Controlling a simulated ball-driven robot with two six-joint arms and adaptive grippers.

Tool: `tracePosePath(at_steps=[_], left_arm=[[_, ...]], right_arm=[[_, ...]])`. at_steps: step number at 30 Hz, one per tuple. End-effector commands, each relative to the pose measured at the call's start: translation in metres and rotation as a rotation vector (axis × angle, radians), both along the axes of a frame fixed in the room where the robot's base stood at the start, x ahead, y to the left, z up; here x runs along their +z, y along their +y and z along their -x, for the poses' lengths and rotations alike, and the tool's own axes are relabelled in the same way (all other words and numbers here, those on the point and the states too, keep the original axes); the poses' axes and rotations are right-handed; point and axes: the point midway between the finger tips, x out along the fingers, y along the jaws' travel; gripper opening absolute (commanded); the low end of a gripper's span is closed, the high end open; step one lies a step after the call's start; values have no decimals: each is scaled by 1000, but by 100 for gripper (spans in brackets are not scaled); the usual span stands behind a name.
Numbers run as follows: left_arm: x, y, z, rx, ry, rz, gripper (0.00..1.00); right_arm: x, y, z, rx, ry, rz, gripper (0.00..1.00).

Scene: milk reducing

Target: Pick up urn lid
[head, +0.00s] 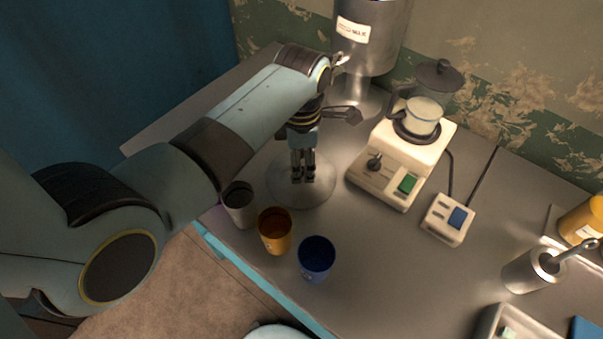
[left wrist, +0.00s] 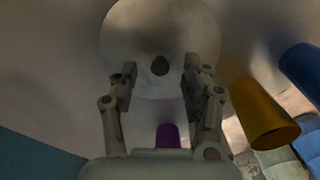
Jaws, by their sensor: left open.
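The urn lid (head: 326,187) is a round, pale metallic disc lying flat on the grey table. My left gripper (head: 303,170) points down right above it, with its fingers apart and nothing held. In the left wrist view the lid (left wrist: 125,40) fills the top middle, and its dark knob (left wrist: 160,66) shows between the open fingers of my left gripper (left wrist: 160,76). I cannot tell how far the fingertips are above the lid. The metal urn (head: 374,50) with a white label stands at the back. My right gripper is out of view.
Grey (head: 237,205), orange (head: 274,231) and blue (head: 317,259) cups stand near the table's front edge, close to the lid. A white heater with a glass jug (head: 424,113) stands to the right, beside a small switch box (head: 449,220). Bare table lies between the heater and blue cup.

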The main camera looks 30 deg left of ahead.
Motion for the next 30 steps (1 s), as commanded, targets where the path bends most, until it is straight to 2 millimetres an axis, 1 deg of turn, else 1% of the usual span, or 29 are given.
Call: tracePosePath(at_steps=[1,4,11,12,21,23,30], left_arm=[[-7,0,0,0,1,0,47],[-17,0,0,0,1,-1,47],[-20,0,0,0,-1,-1,47],[-20,0,0,0,-1,-1,46],[-20,0,0,-1,-1,-1,7],[-20,0,0,-1,-1,-1,0],[-19,0,0,-1,-1,0,0]], right_arm=[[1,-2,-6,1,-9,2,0],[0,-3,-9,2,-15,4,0],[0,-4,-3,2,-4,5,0],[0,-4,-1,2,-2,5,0],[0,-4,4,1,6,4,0],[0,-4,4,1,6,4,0],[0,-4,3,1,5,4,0]])
